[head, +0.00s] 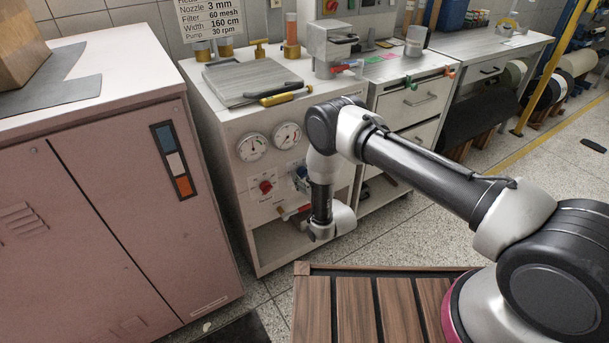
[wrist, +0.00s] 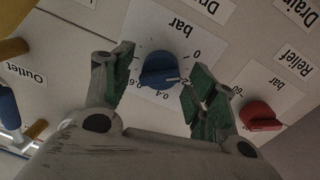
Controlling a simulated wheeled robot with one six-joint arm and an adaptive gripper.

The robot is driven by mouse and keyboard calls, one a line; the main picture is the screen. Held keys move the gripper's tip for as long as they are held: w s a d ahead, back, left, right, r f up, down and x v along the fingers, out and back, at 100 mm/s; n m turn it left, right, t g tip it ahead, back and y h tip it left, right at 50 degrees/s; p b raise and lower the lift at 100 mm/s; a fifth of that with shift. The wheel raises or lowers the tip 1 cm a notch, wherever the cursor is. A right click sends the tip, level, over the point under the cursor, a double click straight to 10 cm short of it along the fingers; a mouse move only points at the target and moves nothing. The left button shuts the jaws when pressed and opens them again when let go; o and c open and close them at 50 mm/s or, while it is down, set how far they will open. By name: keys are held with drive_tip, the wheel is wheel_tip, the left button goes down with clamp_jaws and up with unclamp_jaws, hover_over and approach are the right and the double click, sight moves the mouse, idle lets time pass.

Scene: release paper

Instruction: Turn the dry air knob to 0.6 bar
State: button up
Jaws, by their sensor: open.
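The blue knob (wrist: 158,70) sits on a white dial plate marked "bar" in the wrist view, seen upside down. A 0 stands to its right and small decimal numbers, partly unclear, lie below it. Its pale mark points right and slightly down; the exact reading is unclear. No "dry air" label is readable. My gripper (wrist: 161,66) is open, one green-padded finger on each side of the knob, with gaps visible in the picture. The depth between fingertips and knob cannot be told. In the head view my wrist covers part of the panel around the blue knob (head: 303,172).
A red knob (wrist: 260,117) with its own bar scale lies right of my gripper in the wrist view. A blue and brass fitting (wrist: 9,108) is at the left by the Outlet label. Two round gauges (head: 252,147) sit above on the cabinet front.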

drive_tip(key=shift+w+a, duration=0.2)
drive_tip(key=shift+w, duration=0.15)
drive_tip(key=c, duration=1)
drive_tip(key=shift+c, duration=0.2)
drive_tip(key=shift+m, duration=0.3)
